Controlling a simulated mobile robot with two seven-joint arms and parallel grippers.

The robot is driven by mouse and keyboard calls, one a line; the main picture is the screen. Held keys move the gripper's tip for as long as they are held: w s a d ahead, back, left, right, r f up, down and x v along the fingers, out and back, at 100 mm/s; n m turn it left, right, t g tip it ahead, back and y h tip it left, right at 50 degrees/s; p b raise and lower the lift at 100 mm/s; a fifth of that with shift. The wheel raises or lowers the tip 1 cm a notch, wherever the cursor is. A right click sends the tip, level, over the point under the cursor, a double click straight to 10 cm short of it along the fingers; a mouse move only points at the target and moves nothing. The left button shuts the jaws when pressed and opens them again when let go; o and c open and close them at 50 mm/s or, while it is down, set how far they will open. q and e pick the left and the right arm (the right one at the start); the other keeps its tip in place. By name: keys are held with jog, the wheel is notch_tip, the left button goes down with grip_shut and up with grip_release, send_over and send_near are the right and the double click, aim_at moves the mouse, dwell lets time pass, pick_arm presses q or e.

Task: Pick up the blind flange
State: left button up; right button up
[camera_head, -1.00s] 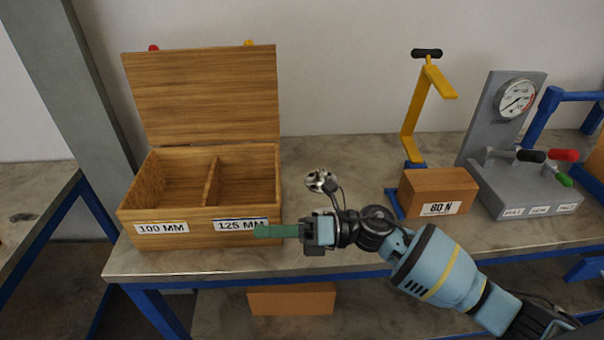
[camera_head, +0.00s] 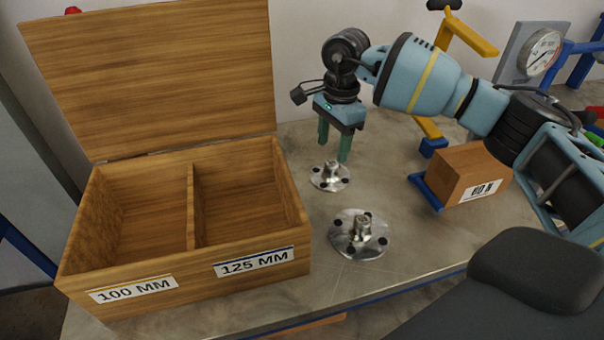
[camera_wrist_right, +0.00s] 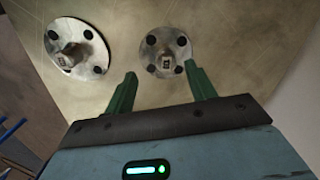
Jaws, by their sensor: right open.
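Two metal flanges lie flat on the table, each with bolt holes and a raised stub in the middle. The smaller-looking one (camera_head: 330,177) is farther back, and the larger-looking one (camera_head: 348,243) is nearer the front edge. My right gripper (camera_head: 333,152) points down, open and empty, just above the back flange. In the right wrist view, the green fingertips (camera_wrist_right: 160,76) are on either side of the near edge of one flange (camera_wrist_right: 153,62). The other flange (camera_wrist_right: 92,64) is to the left there. My left gripper is not in view.
An open wooden box with two compartments, labelled 100 MM and 125 MM (camera_head: 254,263), stands left of the flanges. A brown 80 N block (camera_head: 462,170), a yellow lever stand (camera_head: 470,37) and a pressure gauge (camera_head: 543,52) are at the right. Bare table surrounds the flanges.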

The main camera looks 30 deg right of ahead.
aim_at(332, 162)
jog(key=shift+w+d+h, duration=0.3)
jog(key=shift+w+d, duration=0.05)
jog(key=shift+d, duration=0.3)
jog(key=shift+d+r, duration=0.2)
jog(key=shift+s+f, duration=0.1)
jog(key=shift+f, duration=0.7)
jog(key=shift+a+f, duration=0.2)
jog(key=shift+f, duration=1.35)
jog(key=shift+a+f, duration=0.15)
jog(key=shift+f, duration=1.4)
grip_shut()
jog(key=shift+r, duration=0.15)
